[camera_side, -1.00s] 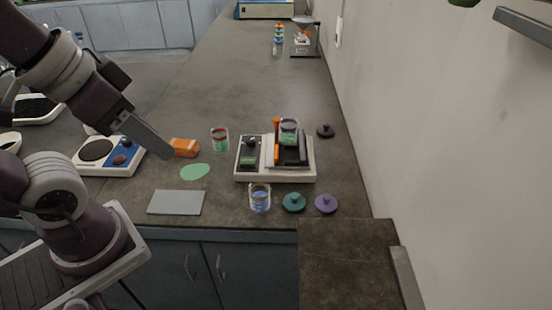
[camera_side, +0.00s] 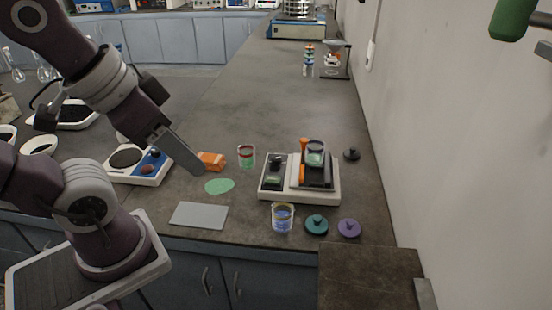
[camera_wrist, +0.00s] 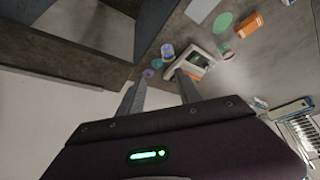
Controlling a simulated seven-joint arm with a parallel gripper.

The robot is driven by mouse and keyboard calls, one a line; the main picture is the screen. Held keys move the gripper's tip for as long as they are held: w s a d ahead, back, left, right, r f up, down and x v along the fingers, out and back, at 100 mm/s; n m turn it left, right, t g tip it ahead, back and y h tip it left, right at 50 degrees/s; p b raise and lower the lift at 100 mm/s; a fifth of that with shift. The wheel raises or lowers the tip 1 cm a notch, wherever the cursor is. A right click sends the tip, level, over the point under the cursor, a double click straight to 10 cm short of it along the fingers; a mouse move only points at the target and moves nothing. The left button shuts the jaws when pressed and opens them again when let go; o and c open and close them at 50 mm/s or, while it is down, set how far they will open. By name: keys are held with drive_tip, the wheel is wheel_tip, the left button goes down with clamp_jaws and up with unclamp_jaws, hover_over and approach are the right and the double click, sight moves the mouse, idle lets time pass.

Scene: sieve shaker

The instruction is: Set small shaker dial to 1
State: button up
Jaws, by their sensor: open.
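The small shaker (camera_side: 330,196) is a cream-white base near the front right of the bench. A black dial (camera_side: 276,162) stands on the dark panel (camera_side: 272,182) at its left. At its right, a dark platform with orange parts holds a sieve-like cup (camera_side: 315,154). The dial's setting is too small to read. My gripper (camera_side: 203,172) is open and empty, above the bench and well to the left of the shaker. In the wrist view, the shaker (camera_wrist: 205,58) lies beyond my spread fingers (camera_wrist: 157,88); its dial cannot be made out there.
A black lid (camera_side: 351,154) is behind right, near the wall (camera_side: 450,150).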

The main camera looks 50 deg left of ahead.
drive_tip(key=shift+m+g, duration=0.5)
drive_tip(key=shift+g, duration=0.3)
drive_tip(key=w+a, duration=0.1)
drive_tip(key=w, duration=0.3)
drive_tip(key=w+a+r, duration=0.1)
drive_tip(key=w, duration=0.3)
drive_tip(key=w+a+r, duration=0.1)
drive_tip(key=w, duration=0.3)
drive_tip(key=m+g, duration=0.4)
hover_over(277, 158)
drive_tip(key=f, duration=2.3)
drive_tip(key=shift+s+d, duration=0.15)
drive_tip(key=shift+d, duration=0.05)
wheel_tip(277, 158, down, 7)
drive_tip(key=shift+a+r, duration=0.1)
drive_tip(key=shift+a, duration=0.05)
clamp_jaws()
